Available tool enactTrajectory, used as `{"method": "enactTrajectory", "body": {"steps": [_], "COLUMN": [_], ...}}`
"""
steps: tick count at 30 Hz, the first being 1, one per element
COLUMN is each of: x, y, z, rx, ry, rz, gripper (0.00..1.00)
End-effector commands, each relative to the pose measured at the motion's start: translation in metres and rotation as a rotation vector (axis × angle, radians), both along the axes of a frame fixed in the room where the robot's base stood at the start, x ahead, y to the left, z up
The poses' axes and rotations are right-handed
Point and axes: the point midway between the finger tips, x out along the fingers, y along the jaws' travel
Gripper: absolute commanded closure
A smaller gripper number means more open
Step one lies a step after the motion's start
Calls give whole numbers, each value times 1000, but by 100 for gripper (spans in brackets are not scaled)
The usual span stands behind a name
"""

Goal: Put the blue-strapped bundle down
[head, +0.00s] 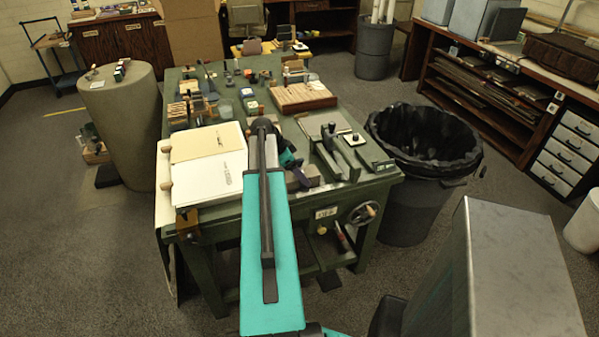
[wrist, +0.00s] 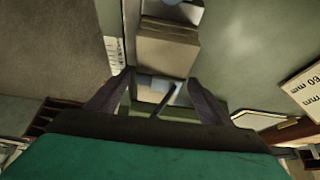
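My gripper (head: 299,183) is low over the front part of the green table, at the end of my teal arm. In the wrist view my gripper (wrist: 160,78) has its two dark fingers apart. A grey-beige layered block (wrist: 168,48) lies at and beyond the fingertips, with a pale blue patch at its top edge; it looks like the bundle. I cannot tell whether the fingers touch it. In the head view a greyish block (head: 312,173) shows beside the fingers, partly hidden by them.
On the table (head: 225,212), papers (head: 215,185) lie left of my arm and a metal press-like device (head: 340,152) stands to the right. A wooden rack (head: 302,97) and several small items stand farther back. A black-lined bin (head: 408,210) stands close to the table's right side.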

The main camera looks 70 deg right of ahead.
Motion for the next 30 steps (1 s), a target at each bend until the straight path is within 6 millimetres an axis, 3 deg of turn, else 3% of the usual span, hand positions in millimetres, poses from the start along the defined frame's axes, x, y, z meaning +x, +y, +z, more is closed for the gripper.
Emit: {"method": "enactTrajectory", "body": {"steps": [17, 30], "x": [2, 21], "y": [1, 17], "z": [16, 58], "rx": [-1, -1], "ry": [-1, -1], "rz": [0, 1], "gripper": [26, 26]}}
